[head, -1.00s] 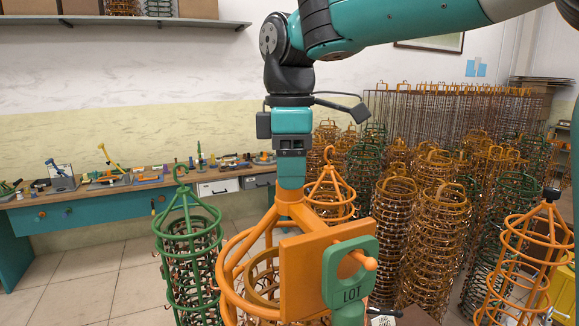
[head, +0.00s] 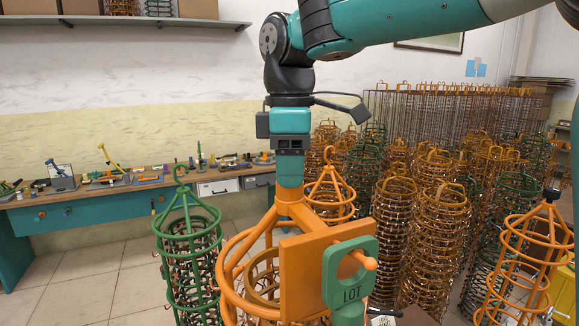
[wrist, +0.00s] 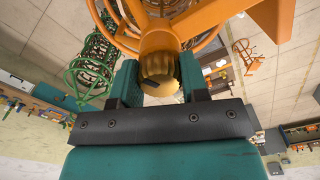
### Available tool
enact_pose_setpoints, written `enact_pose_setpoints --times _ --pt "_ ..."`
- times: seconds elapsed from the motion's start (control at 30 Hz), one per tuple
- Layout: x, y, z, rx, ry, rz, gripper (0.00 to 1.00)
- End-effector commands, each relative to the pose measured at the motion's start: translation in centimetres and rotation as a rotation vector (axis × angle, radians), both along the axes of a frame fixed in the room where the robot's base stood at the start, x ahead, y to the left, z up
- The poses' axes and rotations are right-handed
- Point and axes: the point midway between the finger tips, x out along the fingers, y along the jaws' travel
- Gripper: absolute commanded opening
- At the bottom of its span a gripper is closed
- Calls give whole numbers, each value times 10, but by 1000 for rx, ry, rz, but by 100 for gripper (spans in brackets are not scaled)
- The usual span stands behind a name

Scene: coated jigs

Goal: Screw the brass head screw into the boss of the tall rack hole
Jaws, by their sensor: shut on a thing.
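The brass head screw (wrist: 160,72) shows in the wrist view as a ridged, brass-coloured head between my two teal fingers. My gripper (wrist: 160,82) is shut on it; in the head view my gripper (head: 290,172) points straight down over the orange rack. The rack's orange boss (wrist: 158,43) is right beyond the screw head, in line with it. The tall orange rack (head: 232,285) stands below, its sloping bars meeting at the boss (head: 289,196). The screw's shank and the hole are hidden, so I cannot tell how deep it sits.
An orange plate (head: 303,275) and a green LOT tag (head: 350,285) hang at the rack's front. A green rack (head: 190,240) stands close at left, and many loaded racks (head: 435,235) crowd the right. A workbench (head: 110,205) runs along the wall; floor is bare at left.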

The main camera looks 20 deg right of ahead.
Motion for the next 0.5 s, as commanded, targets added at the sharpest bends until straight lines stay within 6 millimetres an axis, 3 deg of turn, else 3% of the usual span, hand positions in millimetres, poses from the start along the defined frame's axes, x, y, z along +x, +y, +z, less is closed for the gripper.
enact_pose_setpoints --times 0.2,0.5 --pt "0 0 -1 0 1 -144 28" --pt "0 0 -1 0 1 -194 28"
